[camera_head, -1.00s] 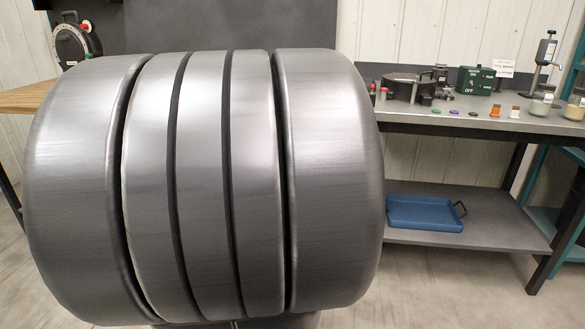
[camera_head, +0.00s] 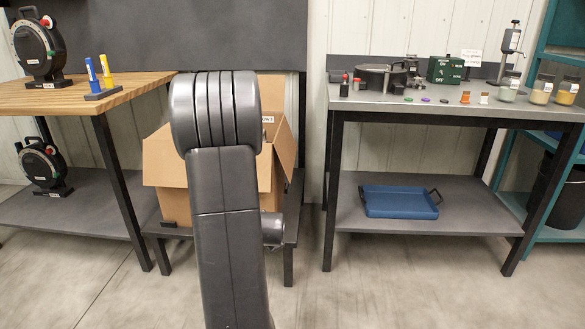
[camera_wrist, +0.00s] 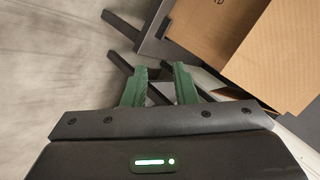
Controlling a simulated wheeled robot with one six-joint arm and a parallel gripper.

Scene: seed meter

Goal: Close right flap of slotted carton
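The open cardboard carton stands on a low dark stand in the head view, mostly behind my arm. A back flap (camera_head: 270,92) stands up. In the wrist view, brown carton panels (camera_wrist: 212,28) fill the upper right; which flap the nearer panel (camera_wrist: 285,62) is, I cannot tell. My gripper (camera_wrist: 160,72) has green fingers apart with nothing between them, left of and below the cardboard. The gripper is hidden in the head view.
A wooden bench (camera_head: 100,95) with reels and two coloured cylinders is at left. A grey bench (camera_head: 440,108) with instruments and jars is at right, a blue tray (camera_head: 398,203) on its lower shelf. The floor in front is clear.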

